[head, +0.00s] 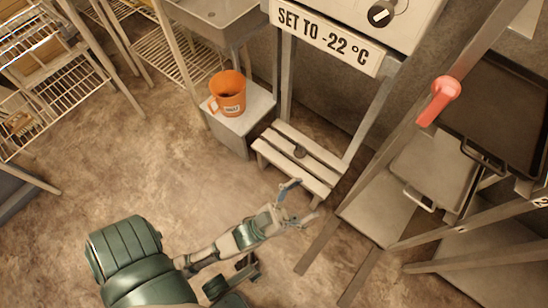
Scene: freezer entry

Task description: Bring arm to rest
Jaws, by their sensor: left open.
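My left arm reaches up and right from the bottom left of the head view, over the bare floor. Its gripper (297,205) is open, with its fingers spread and nothing seen between them. In the picture it lies just in front of the low slatted step (290,165); I cannot tell the gap between them. My right gripper does not show.
An orange mug (228,93) stands on a grey block (240,125). Above the step is a panel with a dial (381,13) and a "SET TO -22 °C" sign (325,38). A rack with dark trays (500,110) and a red handle (439,100) stands right. Wire shelves (55,85) stand left.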

